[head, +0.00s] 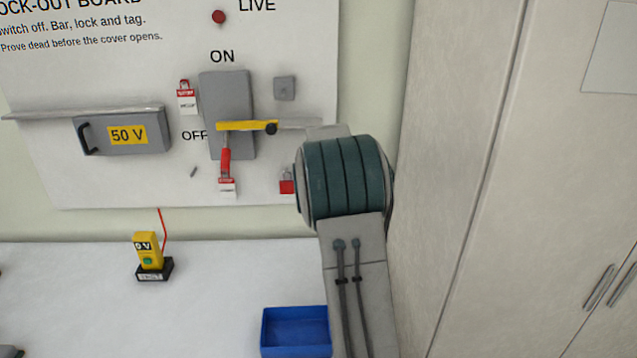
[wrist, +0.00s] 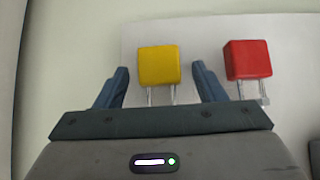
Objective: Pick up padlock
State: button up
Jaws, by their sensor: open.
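A yellow padlock (wrist: 158,65) is between the two fingers of my gripper (wrist: 160,75) in the wrist view, its metal shackle toward the palm. The fingers are open, with a visible gap on each side of the padlock. A red padlock (wrist: 248,59) hangs beside it, outside the right finger. In the head view a red padlock (head: 286,186) shows on the board just left of my arm. My arm hides the yellow padlock and most of my gripper there.
A blue tray (head: 296,330) and a yellow tester (head: 148,252) stand on the bench. A tall cabinet (head: 480,150) is right.

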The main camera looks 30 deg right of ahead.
jog(key=shift+w+d+f, duration=0.15)
jog(key=shift+w+f, duration=0.15)
jog(key=c, duration=1.1)
jog(key=shift+r, duration=0.15)
